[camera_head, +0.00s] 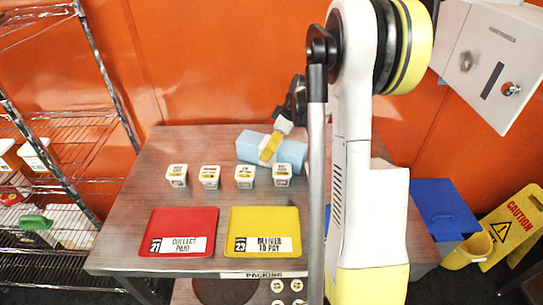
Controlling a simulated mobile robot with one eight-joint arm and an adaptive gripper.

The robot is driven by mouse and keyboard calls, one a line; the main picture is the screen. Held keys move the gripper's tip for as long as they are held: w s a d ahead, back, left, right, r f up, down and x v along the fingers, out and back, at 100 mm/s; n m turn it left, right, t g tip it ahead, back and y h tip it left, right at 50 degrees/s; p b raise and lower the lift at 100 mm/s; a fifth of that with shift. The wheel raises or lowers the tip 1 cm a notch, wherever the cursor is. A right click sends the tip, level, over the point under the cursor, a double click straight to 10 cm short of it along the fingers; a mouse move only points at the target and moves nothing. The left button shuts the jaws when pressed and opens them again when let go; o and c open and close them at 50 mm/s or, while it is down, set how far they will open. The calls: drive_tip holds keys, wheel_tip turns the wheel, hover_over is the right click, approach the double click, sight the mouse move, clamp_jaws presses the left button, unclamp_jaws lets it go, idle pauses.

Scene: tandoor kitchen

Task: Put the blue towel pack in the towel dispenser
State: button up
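The blue towel pack (293,153) is a light blue block lying on the metal table, behind the row of small tubs. My gripper (267,156), with yellow fingers, reaches down in front of the middle of the pack and covers part of it. I cannot tell whether its fingers are open or closed on the pack, or whether they touch it. The towel dispenser (468,65) appears to be the white wall box at the upper right, with a dark slot and a round lock on its face.
Several small labelled tubs (210,177) stand in a row before the pack. A red tray (178,222) and a yellow tray (262,222) lie at the table's front. A wire rack (50,130) stands left; a blue bin (440,205) and yellow caution sign (515,225) stand right.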

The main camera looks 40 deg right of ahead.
drive_tip(key=shift+x, duration=0.85)
drive_tip(key=shift+s+r, duration=0.1)
drive_tip(key=shift+c, duration=0.6)
drive_tip(key=c, duration=1.4)
wheel_tip(320, 180, up, 10)
drive_tip(key=p, duration=0.3)
drive_tip(key=shift+p, duration=0.35)
